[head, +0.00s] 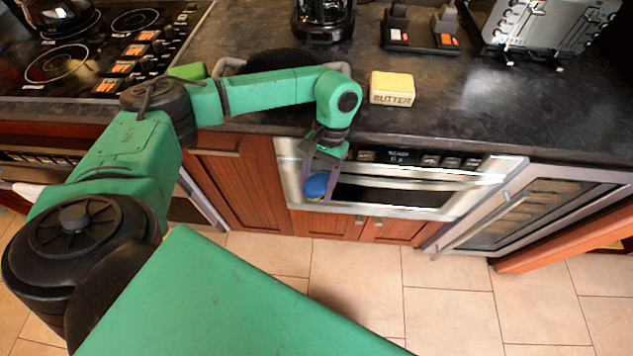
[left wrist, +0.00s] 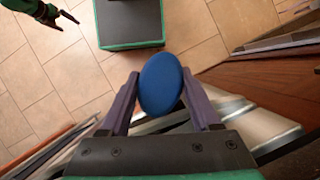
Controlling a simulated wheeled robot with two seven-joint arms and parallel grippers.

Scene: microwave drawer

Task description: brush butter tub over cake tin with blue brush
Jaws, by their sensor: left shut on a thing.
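My left gripper (head: 322,190) hangs in front of the microwave drawer, below the counter edge. It is shut on the blue brush (head: 317,186), whose round blue end shows between the fingers in the left wrist view (left wrist: 161,84). The rest of the brush is hidden. The pale yellow butter tub (head: 392,88), marked BUTTER, sits on the counter near its front edge, right of my left wrist. A dark round pan with grey handles (head: 228,66), perhaps the cake tin, lies behind my left forearm, partly hidden. My right gripper (left wrist: 68,25) shows small in the left wrist view, open and empty.
The drawer front (head: 400,190) is under the counter. A cooktop (head: 90,50) lies left and a green block (head: 188,71) beside the pan. A coffee maker (head: 323,18), a black stand (head: 420,30) and a metal toaster (head: 545,25) stand behind. The counter right of the butter is clear.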

